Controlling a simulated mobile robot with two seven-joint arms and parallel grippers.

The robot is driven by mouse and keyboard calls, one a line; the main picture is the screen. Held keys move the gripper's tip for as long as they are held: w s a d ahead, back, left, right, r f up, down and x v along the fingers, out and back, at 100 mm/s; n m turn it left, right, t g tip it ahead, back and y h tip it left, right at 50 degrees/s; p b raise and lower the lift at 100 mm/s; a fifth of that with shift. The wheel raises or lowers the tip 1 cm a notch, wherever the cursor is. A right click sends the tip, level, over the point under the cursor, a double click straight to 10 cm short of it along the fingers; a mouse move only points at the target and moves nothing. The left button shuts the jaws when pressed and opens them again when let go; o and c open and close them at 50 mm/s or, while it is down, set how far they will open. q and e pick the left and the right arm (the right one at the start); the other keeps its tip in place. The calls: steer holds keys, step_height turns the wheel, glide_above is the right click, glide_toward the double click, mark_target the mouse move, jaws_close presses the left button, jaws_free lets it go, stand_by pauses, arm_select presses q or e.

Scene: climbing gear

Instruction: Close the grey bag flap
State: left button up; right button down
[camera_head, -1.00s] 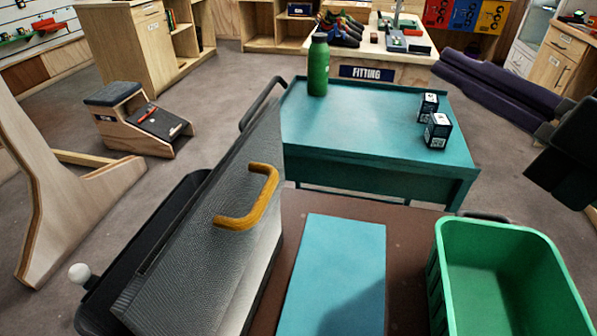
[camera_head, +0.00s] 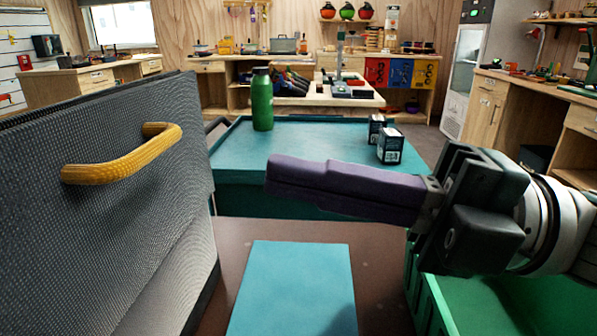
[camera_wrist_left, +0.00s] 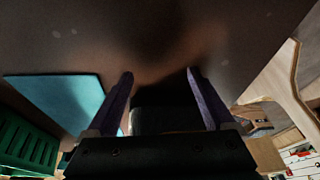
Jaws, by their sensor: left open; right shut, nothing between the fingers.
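The grey bag flap (camera_head: 120,235) stands raised and tilted at the left of the head view, a woven panel with a yellow handle (camera_head: 125,158). The bag's interior is hidden behind it. My right gripper (camera_head: 270,178) is shut and empty, its purple fingers pointing left towards the flap, with a clear gap to it. My left gripper does not show in the head view. In the left wrist view my left gripper (camera_wrist_left: 160,73) is open, its purple fingers apart above the brown tabletop, with a dark, unclear shape between them.
A teal mat (camera_head: 290,290) lies on the brown tabletop (camera_head: 385,290). A green crate (camera_head: 440,312) stands at the right under my right arm. Behind is a teal table (camera_head: 300,145) with a green bottle (camera_head: 262,100) and two dark boxes (camera_head: 390,146).

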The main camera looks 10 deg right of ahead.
mark_target(160, 149)
arm_select(q)
steer(key=shift+d+r+p, duration=0.1)
steer(key=shift+r+p, duration=0.4)
steer(key=shift+r, duration=0.2)
arm_select(e)
steer(key=x, duration=0.7)
steer(key=shift+a, duration=0.15)
arm_select(q)
steer(key=shift+r, duration=0.1)
